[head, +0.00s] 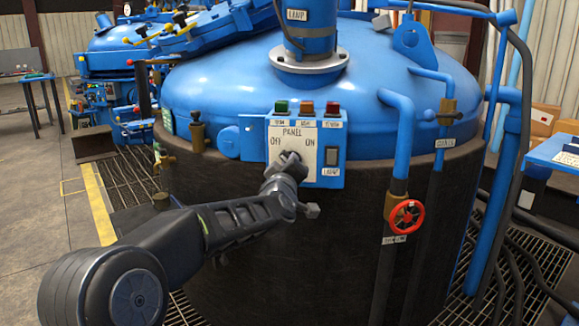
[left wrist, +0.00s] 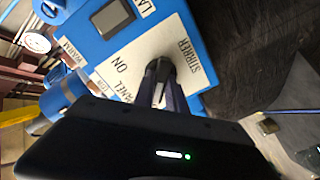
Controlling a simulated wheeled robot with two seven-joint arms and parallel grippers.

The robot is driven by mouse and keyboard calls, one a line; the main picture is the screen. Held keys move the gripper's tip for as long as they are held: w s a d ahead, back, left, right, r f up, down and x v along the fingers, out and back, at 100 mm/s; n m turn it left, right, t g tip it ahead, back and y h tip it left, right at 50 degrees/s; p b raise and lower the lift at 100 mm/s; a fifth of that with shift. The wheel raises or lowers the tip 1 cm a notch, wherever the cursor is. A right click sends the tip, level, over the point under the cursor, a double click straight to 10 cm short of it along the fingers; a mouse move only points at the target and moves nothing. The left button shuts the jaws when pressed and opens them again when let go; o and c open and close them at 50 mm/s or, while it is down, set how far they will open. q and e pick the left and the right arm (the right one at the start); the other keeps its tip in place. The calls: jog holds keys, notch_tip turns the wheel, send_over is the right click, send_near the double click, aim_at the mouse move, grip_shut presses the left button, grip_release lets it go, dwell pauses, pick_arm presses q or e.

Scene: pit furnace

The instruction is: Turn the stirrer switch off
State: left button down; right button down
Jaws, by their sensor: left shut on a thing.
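The blue switch panel (head: 332,178) is on the front of the large furnace vessel, with a white plate (head: 308,140) marked OFF on the left and ON on the right. The left wrist view shows the plate turned sideways, with STIRRER lettered beside the dark stirrer switch (left wrist: 160,68). My left gripper (head: 289,160) reaches the plate between and just below the OFF and ON marks. Its fingers (left wrist: 160,86) are shut on the stirrer switch and hide much of it, so its exact angle is hard to tell. My right gripper is not in view.
Green, orange and red buttons (head: 306,107) top the panel, and a lamp rocker switch (head: 332,156) is at its right. A red valve wheel (head: 405,216) and blue pipes (head: 402,140) stand to the right. A brass valve (head: 197,130) is to the left.

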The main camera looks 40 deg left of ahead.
pick_arm(q)
jog(key=c, duration=1.4)
grip_release()
jog(key=shift+o, duration=0.2)
jog(key=p+v, duration=0.1)
jog(key=v, duration=0.6)
jog(key=shift+s+d, duration=0.2)
jog(key=shift+s, duration=0.15)
jog(key=shift+d, duration=0.1)
